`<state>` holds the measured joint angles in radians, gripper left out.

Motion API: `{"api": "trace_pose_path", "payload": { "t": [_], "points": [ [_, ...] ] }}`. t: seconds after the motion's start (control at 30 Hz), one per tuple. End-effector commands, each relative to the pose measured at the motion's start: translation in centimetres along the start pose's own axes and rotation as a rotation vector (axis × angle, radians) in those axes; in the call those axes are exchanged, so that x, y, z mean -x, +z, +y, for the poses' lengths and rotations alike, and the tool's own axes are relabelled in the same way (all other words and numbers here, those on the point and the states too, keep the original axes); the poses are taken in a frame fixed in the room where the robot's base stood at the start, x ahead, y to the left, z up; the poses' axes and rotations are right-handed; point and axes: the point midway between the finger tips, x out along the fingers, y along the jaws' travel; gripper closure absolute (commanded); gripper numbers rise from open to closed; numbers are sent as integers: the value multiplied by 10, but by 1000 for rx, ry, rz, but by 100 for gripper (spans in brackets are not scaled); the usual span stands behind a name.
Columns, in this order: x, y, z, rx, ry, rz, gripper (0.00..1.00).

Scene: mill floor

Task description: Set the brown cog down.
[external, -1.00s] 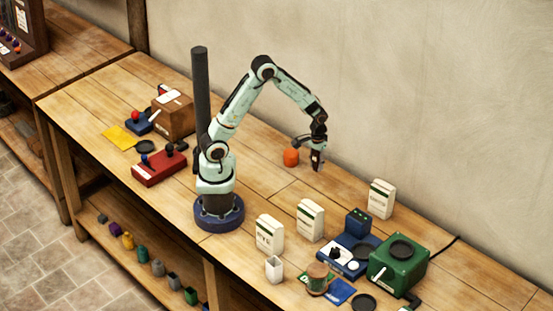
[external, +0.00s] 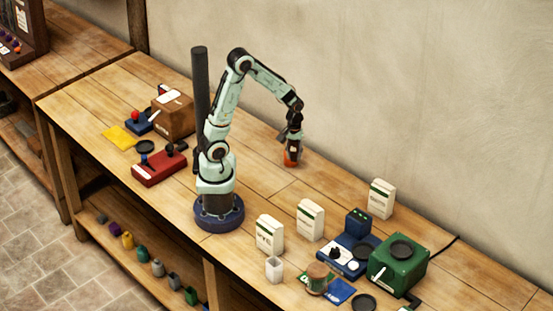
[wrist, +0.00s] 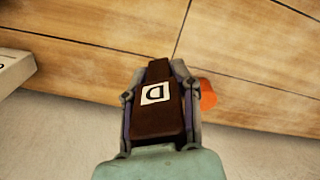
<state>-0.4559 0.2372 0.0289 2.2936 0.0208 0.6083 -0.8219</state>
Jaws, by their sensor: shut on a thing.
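The brown cog shows in the wrist view as a dark brown, long block (wrist: 160,119) with a white label bearing a black letter D. My gripper (wrist: 159,74) is shut on it, one finger along each side. In the external view my gripper (external: 292,138) points down over the table's rear part, in front of an orange rounded thing (external: 290,161). The held piece is small and dark there, and its underside is hidden. The orange thing also shows in the wrist view (wrist: 208,95), partly behind the right finger. I cannot tell whether the held piece touches it or the table.
White cartons (external: 310,220), a blue machine (external: 345,257) and a green machine (external: 413,268) stand to the right. A red device (external: 160,168) and brown box (external: 172,117) stand left.

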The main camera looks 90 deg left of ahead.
Motion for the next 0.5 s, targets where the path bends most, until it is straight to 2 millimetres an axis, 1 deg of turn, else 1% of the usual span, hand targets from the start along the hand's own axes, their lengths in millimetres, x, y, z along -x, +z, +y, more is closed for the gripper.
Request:
{"api": "trace_pose_path", "payload": {
  "t": [0.03,0.17,0.23,0.27,0.3,0.37,0.4,0.5],
  "points": [
    [0,-12,-9,85,0,0,100],
    [1,-43,-38,320,2,3,100],
    [2,-61,-61,461,3,5,100],
    [2,-69,-72,523,4,5,100],
    [2,-78,-89,604,4,7,100],
    [2,-91,-115,716,4,9,100],
    [2,-97,-133,781,3,10,100],
    [1,-106,-172,914,0,12,100]
  ]
}}
